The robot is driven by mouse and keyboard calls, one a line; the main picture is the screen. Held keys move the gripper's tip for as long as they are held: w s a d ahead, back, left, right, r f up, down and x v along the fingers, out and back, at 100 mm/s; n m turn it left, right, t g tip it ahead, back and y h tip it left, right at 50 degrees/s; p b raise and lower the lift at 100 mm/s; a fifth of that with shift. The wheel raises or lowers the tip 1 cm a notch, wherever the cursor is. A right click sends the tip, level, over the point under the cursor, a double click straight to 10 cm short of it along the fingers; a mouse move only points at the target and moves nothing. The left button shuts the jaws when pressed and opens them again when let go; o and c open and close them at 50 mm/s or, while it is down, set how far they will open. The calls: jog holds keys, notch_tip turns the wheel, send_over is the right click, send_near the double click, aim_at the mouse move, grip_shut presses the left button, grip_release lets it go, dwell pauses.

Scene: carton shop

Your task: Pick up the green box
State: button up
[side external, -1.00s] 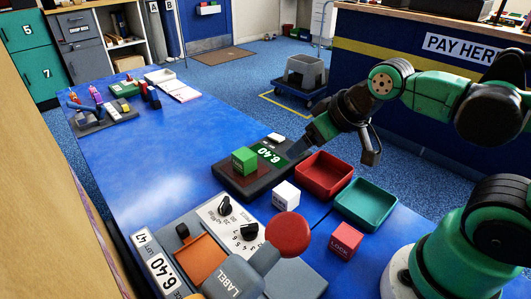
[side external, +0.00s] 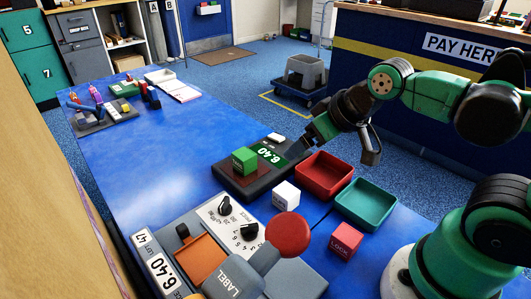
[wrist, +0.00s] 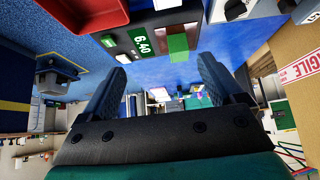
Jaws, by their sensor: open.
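The green box (side external: 245,160) is a small cube resting on the dark weighing scale (side external: 262,184), whose display reads 6.40. In the wrist view the green box (wrist: 178,43) shows near the top, ahead of and between my fingers. My gripper (side external: 340,142) hangs above the floor side of the table, to the right of the scale in the side view, apart from the box. In the wrist view my gripper (wrist: 163,80) has its two fingers wide apart with nothing between them.
A red tray (side external: 323,176) and a teal tray (side external: 366,203) stand right of the scale. A white cube (side external: 286,196) and a red cube (side external: 345,240) sit in front of them. A label machine (side external: 237,262) fills the near table. The table's far middle is clear.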

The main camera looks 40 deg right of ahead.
jog(key=shift+w, duration=0.1)
jog(key=g, duration=0.3)
send_over(244, 153)
jog(key=s, duration=0.3)
notch_tip(244, 153, down, 4)
jog(key=shift+w+d+r, duration=0.1)
jog(key=shift+w+r, duration=0.05)
jog(key=shift+r, duration=0.05)
jog(key=shift+w+f, duration=0.35)
jog(key=shift+f, duration=0.15)
jog(key=shift+x, duration=2.65)
